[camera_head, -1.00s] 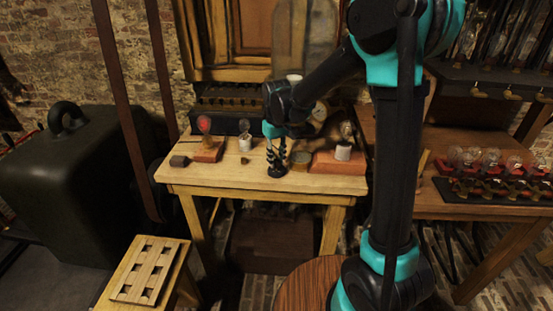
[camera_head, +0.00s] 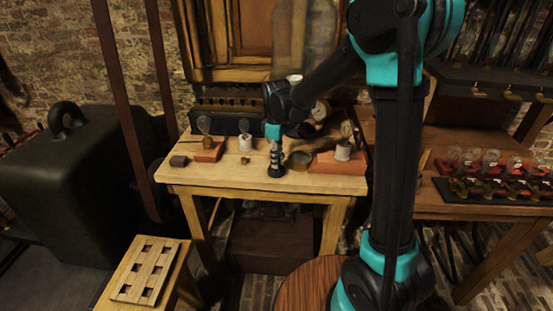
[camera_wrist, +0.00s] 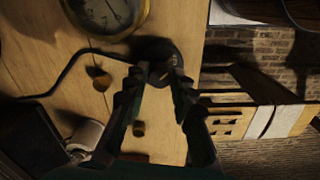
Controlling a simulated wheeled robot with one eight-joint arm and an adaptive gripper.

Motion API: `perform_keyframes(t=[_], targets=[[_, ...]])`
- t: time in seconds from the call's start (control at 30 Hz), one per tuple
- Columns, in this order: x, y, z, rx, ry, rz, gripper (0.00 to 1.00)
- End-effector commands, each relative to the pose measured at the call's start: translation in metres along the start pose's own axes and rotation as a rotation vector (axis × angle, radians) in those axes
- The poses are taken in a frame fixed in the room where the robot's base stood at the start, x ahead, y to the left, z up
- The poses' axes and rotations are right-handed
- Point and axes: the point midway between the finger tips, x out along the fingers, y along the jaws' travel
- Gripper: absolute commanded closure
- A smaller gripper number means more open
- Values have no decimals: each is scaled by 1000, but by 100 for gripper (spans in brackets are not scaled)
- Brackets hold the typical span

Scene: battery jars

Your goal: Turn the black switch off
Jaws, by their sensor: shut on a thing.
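The black switch (camera_wrist: 158,47) is a dark round piece on the wooden table (camera_wrist: 60,53), with a black cable running from it to the left in the wrist view. In the head view the switch (camera_head: 277,171) sits near the table's front edge, partly hidden by my fingers. My gripper (camera_wrist: 158,74) points down at it, with a finger on either side, shut on its upper part.
A white bulb holder (camera_head: 245,142) stands to the left. A round gauge (camera_wrist: 104,12) is nearby. A dark block (camera_head: 179,161) lies at the left.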

Motion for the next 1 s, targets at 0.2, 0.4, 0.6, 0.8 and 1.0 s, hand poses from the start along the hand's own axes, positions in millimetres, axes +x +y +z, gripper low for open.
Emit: perform_keyframes(t=[0.2,0.4,0.6,0.8,1.0], targets=[[0,0,0,-25,0,1,100],[0,0,0,-27,0,1,100],[0,0,0,-26,0,1,69],[0,0,0,-26,0,0,54],[0,0,0,-25,0,0,54]])
